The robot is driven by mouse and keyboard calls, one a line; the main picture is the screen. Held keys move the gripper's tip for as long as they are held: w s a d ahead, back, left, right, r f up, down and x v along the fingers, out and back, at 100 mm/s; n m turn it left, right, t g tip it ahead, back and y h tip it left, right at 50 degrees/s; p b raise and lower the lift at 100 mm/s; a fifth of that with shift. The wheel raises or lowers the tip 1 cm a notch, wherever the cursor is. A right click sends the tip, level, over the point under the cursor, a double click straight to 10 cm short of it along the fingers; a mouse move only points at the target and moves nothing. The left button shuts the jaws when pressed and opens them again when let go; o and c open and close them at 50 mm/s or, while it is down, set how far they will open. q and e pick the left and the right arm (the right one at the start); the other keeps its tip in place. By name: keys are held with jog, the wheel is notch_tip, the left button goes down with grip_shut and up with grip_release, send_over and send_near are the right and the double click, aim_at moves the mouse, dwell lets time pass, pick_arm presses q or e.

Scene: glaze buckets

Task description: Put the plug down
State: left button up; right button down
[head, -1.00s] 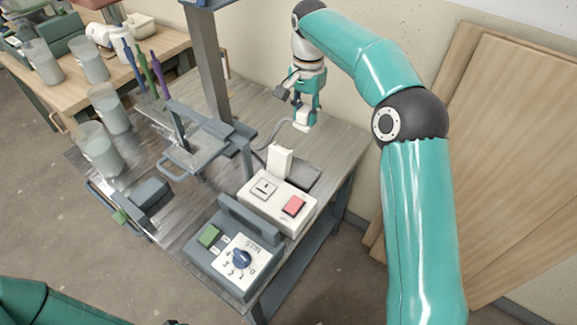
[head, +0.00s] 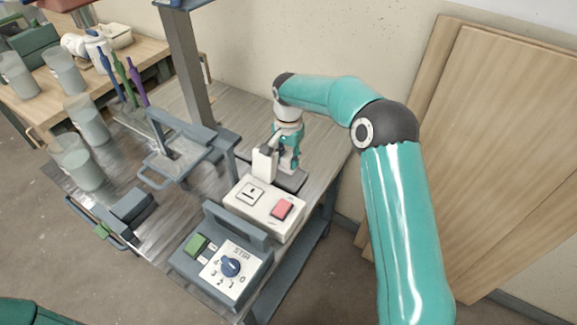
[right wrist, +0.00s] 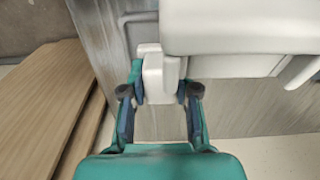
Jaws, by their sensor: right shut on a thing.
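The white plug (right wrist: 153,76) is between the fingers of my right gripper (right wrist: 158,93) in the right wrist view. The gripper is shut on it. In the head view my right gripper (head: 289,160) is low over the far right of the metal table, just behind an upright white block (head: 264,165). The plug is mostly hidden there, and I cannot tell whether it touches the surface below. My left gripper is out of view.
A white box with a red switch (head: 282,208) stands close in front of my right gripper. A grey unit with a blue dial (head: 231,266) is nearer. Glaze buckets (head: 82,165) stand to the left. The wall is behind.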

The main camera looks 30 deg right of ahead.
aim_at(288, 166)
notch_tip(288, 166, down, 4)
jog(key=shift+r, duration=0.25)
jog(key=shift+f, duration=0.15)
jog(key=c, duration=0.9)
grip_release()
jog(key=shift+o, duration=0.2)
jog(key=shift+r, duration=0.2)
notch_tip(288, 166, up, 12)
jog(key=shift+f+p, duration=0.1)
jog(key=shift+p, duration=0.25)
